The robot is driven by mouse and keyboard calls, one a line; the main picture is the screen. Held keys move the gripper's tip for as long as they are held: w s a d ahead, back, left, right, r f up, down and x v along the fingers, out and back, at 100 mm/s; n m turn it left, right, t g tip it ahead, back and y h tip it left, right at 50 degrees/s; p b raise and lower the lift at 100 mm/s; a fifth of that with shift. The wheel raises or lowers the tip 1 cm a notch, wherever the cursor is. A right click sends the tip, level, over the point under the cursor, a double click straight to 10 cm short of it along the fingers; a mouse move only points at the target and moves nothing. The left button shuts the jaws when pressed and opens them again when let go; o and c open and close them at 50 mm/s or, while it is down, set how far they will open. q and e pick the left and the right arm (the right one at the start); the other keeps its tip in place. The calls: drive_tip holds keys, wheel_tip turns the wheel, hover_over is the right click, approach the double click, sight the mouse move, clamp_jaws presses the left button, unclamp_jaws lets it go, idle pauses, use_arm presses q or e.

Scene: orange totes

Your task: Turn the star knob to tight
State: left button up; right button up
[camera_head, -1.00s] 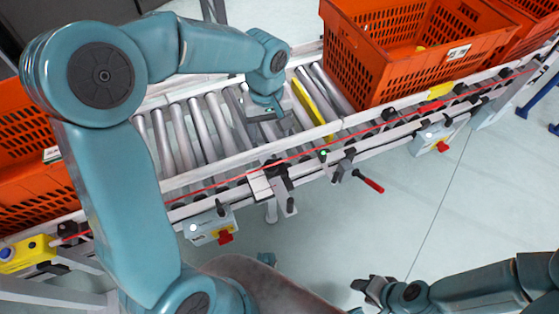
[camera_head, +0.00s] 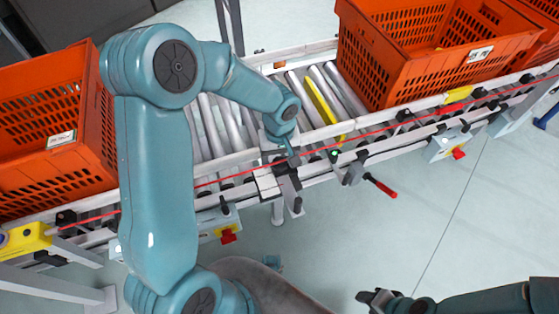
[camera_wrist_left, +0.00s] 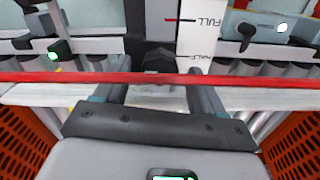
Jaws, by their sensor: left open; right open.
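A dark knob (camera_wrist_left: 160,60) shows in the left wrist view, beyond the red line and beside a white plate (camera_wrist_left: 195,40) marked FULL and HALF. Its lobes are too small to make out, and so is its setting. In the head view a black fitting (camera_head: 287,172) sits at this spot on the front rail of the conveyor. My left gripper (camera_head: 287,150) is just above and behind it. In the left wrist view its open fingers (camera_wrist_left: 157,95) straddle the line to the knob, with nothing between them. My right gripper (camera_head: 372,298) is open and empty, low over the floor.
Orange totes stand on the conveyor at left (camera_head: 60,165) and right (camera_head: 400,75). A red-tipped lever (camera_head: 380,186) sticks out in front of the rail. Grey boxes with red knobs (camera_head: 228,236) hang under the rail.

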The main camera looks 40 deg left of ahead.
use_arm(q)
drive_tip(key=shift+f, duration=0.5)
drive_tip(key=c, duration=1.1)
drive_tip(key=shift+o, duration=0.2)
